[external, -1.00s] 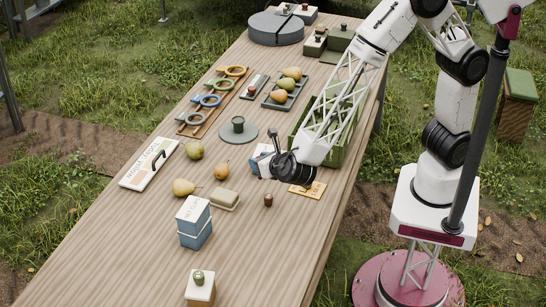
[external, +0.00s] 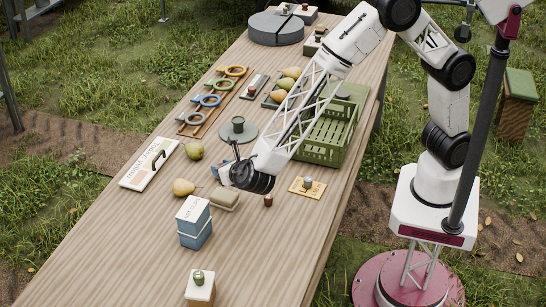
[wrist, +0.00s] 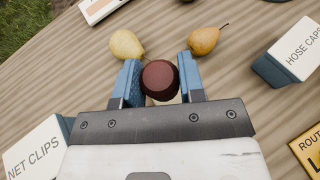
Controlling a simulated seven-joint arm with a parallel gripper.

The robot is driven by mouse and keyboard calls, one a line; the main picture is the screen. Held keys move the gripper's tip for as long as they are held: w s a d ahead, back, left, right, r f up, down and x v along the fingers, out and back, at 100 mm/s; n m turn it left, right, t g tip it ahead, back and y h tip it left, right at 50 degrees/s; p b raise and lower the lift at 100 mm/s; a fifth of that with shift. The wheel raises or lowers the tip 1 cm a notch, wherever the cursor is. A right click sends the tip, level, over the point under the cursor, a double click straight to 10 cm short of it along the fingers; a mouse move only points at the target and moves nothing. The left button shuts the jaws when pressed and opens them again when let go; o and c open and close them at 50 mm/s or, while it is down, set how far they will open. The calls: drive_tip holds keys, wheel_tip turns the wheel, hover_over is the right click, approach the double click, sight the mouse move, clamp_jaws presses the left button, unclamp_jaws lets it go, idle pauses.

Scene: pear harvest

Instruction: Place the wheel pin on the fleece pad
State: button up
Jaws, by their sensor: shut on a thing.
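My gripper (wrist: 159,82) is shut on a dark red-brown, round-topped piece (wrist: 160,78), which I take to be the wheel pin. Its blue fingers press it from both sides, and its lower part is hidden. In the external view my gripper (external: 224,175) is low over the table, just behind a beige block-like pad (external: 225,199), likely the fleece pad. The arm and wrist hide the held pin there. I cannot tell whether the pin touches the pad. The pad is almost wholly hidden in the wrist view.
A small brown peg (external: 268,200) stands to the pad's right, and a grey-topped peg (external: 308,183) on a yellow plate (external: 301,191). Pears (external: 184,187) lie nearby. The net clips box (wrist: 35,152) and hose caps box (wrist: 290,55) flank my gripper. The table's front right is clear.

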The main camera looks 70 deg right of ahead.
idle(0.3)
drive_tip(key=shift+f, duration=1.75)
drive_tip(key=o, duration=0.9)
drive_tip(key=shift+f, duration=0.15)
drive_tip(key=shift+o, duration=0.2)
drive_tip(key=shift+r, duration=0.2)
drive_tip(key=v, duration=1.2)
drive_tip(key=shift+f, duration=0.1)
